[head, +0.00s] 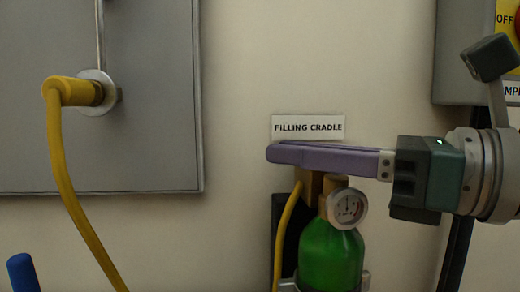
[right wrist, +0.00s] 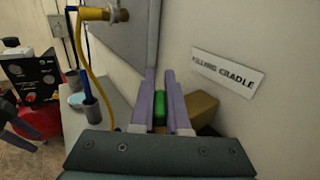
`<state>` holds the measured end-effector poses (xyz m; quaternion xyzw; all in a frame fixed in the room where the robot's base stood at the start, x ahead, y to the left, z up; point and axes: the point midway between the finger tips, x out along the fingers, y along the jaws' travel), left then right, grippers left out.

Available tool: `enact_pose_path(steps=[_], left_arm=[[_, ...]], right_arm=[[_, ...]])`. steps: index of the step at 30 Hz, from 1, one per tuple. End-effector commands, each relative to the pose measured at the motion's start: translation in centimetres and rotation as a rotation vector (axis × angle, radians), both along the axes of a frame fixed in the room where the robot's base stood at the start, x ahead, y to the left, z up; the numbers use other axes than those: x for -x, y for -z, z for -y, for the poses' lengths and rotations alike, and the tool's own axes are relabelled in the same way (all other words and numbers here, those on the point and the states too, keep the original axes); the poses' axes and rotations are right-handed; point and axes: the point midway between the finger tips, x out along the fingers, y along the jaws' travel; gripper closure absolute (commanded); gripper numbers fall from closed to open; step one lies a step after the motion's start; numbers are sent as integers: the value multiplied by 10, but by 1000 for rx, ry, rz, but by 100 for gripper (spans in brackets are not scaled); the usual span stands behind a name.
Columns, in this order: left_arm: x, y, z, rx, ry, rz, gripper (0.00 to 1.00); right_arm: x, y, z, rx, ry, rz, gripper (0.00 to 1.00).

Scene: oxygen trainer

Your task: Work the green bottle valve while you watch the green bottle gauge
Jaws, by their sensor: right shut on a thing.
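The green bottle (head: 331,255) stands upright under the filling cradle sign, with a brass valve block (head: 312,186) on top. The round white green bottle gauge (head: 347,207) faces me; its needle is too small to read surely. My right gripper (head: 272,152) reaches in from the right, its purple fingers level just above the valve block. In the right wrist view, the fingers (right wrist: 160,80) are shut on a small green part, the green bottle valve (right wrist: 160,112). The fingers hide the valve in the head view.
A yellow hose (head: 62,150) hangs from a fitting on the grey panel (head: 150,150) at left. The filling cradle sign (head: 308,127) is on the wall behind. A grey box (head: 462,60) is at upper right. A blue-handled thing (head: 22,272) stands lower left.

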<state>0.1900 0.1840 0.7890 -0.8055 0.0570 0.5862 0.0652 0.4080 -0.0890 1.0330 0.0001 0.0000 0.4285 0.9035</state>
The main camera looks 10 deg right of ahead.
Motion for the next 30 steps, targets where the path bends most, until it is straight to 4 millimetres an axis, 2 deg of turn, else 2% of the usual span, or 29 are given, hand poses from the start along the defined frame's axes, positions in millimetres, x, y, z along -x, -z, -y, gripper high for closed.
enact_pose_path(steps=[5, 8, 18, 24, 30], left_arm=[[0, -21, 0, 0, 0, -1, 50], [0, -41, 0, 0, 0, -1, 50], [0, -119, 1, 4, -3, 0, 50], [0, -143, 2, 10, -6, 1, 50], [0, -153, 2, 10, -6, 1, 50]], right_arm=[[0, -6, 0, 0, 40, -4, 100], [-2, -9, 1, 0, 89, -4, 100], [-6, -10, 8, -5, 371, -10, 100], [-9, -6, 13, -3, 555, -8, 100], [-12, -3, 19, -3, 714, -4, 100]])
